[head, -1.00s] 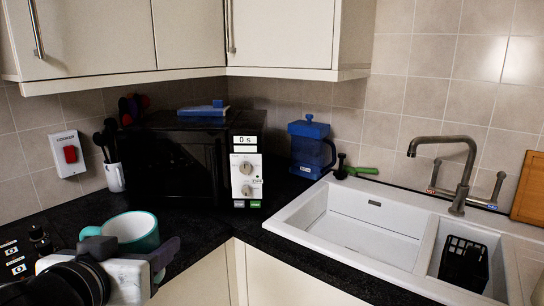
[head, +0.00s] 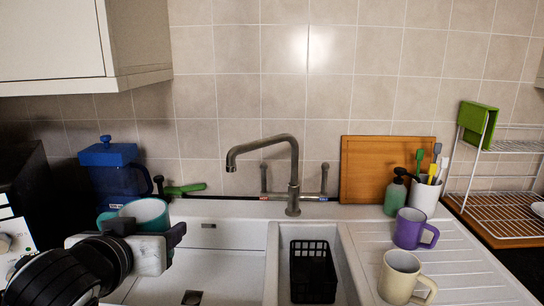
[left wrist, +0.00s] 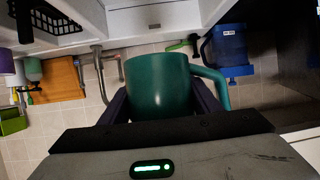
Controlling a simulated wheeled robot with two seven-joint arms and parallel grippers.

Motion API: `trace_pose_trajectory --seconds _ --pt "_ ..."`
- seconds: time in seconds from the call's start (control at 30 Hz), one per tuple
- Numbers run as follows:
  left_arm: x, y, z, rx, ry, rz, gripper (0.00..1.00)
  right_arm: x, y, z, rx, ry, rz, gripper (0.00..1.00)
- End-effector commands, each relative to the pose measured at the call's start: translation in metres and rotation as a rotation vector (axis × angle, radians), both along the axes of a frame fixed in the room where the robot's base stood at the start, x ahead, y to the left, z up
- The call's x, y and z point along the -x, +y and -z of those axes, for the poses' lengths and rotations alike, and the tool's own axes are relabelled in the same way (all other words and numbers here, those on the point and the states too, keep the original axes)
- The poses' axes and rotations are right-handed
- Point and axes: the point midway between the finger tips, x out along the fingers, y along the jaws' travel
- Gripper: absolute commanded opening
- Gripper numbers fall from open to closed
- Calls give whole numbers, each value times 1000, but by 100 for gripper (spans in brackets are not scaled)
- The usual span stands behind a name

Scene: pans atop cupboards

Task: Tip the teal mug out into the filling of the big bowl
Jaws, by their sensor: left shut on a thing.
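The teal mug (head: 147,214) is at the left of the head view, its white inside partly showing and its rim facing up. My left gripper (head: 140,236) is shut on the mug and holds it up in front of the sink's left side. In the left wrist view the teal mug (left wrist: 160,86) sits between the two dark fingers of the left gripper (left wrist: 161,105), with its handle to the right. Its contents cannot be made out. The big bowl is in none of the views. My right gripper is not in view.
The white sink (head: 215,262) has a tall tap (head: 293,180) and a black basket (head: 312,272). A purple mug (head: 408,228) and a cream mug (head: 401,276) stand on the drainboard. A blue jug (head: 112,172) stands behind the held mug. A dish rack (head: 500,190) is at right.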

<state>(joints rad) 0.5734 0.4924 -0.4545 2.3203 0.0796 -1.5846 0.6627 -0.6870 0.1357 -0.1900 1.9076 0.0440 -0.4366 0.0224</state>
Motion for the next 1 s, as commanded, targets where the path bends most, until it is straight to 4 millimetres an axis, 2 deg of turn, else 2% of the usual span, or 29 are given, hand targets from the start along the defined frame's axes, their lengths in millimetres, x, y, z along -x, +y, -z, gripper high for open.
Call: trace_pose_trajectory --seconds 0.03,0.2,0.3,0.43,0.6,0.7,0.8,1.0 --pt "-23 -1 5 5 3 -12 25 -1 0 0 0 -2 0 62" --pt "-98 -10 32 11 6 -29 25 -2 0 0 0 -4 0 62" --pt "-136 -22 57 12 8 -27 25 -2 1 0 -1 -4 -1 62" --pt "-172 -41 93 15 8 -7 25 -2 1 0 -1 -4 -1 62" --pt "-197 -68 131 14 7 31 25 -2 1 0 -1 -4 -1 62" --pt "-203 -78 144 16 4 48 25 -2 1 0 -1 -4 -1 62" --pt "-205 -81 148 29 3 55 25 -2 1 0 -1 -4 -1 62" --pt "-206 -78 143 97 2 57 25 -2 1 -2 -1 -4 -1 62"
